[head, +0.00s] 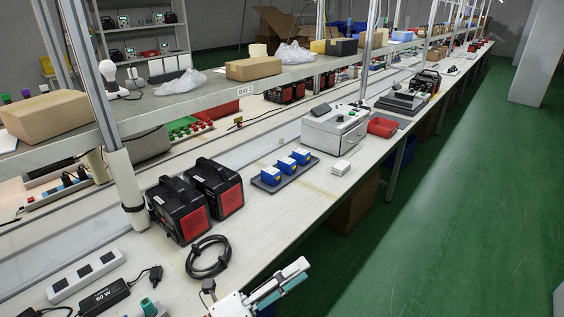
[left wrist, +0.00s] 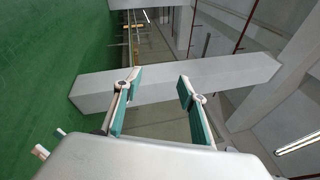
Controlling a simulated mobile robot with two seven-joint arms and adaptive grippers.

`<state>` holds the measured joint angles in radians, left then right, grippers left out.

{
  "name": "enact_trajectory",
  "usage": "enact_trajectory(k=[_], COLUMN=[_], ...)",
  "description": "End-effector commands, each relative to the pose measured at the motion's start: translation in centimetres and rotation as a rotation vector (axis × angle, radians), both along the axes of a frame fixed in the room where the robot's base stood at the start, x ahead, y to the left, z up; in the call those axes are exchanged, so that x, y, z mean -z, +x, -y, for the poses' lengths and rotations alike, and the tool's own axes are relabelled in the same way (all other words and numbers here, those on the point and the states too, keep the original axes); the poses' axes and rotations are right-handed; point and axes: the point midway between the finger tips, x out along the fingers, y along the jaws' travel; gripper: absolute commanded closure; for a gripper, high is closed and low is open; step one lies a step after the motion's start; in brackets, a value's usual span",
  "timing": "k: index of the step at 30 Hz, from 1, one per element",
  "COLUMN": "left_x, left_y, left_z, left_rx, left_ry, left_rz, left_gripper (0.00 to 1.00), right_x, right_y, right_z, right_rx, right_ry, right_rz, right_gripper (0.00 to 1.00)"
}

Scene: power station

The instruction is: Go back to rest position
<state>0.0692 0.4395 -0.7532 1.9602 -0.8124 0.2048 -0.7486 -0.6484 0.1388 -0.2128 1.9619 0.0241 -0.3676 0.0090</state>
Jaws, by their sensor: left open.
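My left gripper (head: 285,279) shows at the bottom middle of the head view, over the front edge of the bench (head: 262,222). In the left wrist view its two teal-lined fingers (left wrist: 158,105) stand apart with nothing between them. Behind them that view shows the green floor, a grey pillar and the ceiling, so the gripper is clear of the bench top there. My right gripper is not in view.
Two black-and-red power units (head: 180,208) and a coiled black cable (head: 208,256) lie near the gripper. Beyond are a dark tray (head: 268,184) with blue blocks, a small white box (head: 341,168) and a grey machine (head: 335,130). The green floor (head: 440,210) to the right is clear.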

Motion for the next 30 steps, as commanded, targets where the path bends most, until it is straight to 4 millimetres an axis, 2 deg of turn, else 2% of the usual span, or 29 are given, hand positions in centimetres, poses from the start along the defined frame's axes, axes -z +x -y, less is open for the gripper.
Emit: enact_trajectory(k=[1, 4, 8, 12, 16, 18, 22, 30], left_x=[1.5, 5.4, 12.2, 19.5, 24.6, 26.5, 28.5, 29.0], left_y=[0.7, 2.0, 1.4, -1.7, -5.6, -7.4, -9.6, -10.2], left_z=[-1.5, -5.3, -10.9, -16.2, -19.7, -21.0, -22.3, -22.7], left_rx=[-0.065, -0.202, -0.391, -0.583, -0.728, -0.787, -0.853, -0.87], left_ry=[-0.09, -0.274, -0.523, -0.76, -0.938, -1.006, -1.086, -1.109], left_rz=[-0.151, -0.452, -0.827, -1.146, -1.354, -1.427, -1.505, -1.527], left_gripper=[0.59, 0.59, 0.59, 0.59, 0.59, 0.59, 0.59, 0.59], right_x=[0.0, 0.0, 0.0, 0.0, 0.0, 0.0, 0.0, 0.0], right_y=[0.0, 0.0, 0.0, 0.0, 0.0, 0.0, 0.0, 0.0], right_z=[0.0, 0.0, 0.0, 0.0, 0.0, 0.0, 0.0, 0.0], right_rx=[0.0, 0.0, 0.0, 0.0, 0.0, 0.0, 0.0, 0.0], right_ry=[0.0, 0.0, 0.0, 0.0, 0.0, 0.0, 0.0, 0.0], right_rz=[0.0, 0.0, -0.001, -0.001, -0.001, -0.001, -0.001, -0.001], right_gripper=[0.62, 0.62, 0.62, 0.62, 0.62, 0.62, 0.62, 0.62])
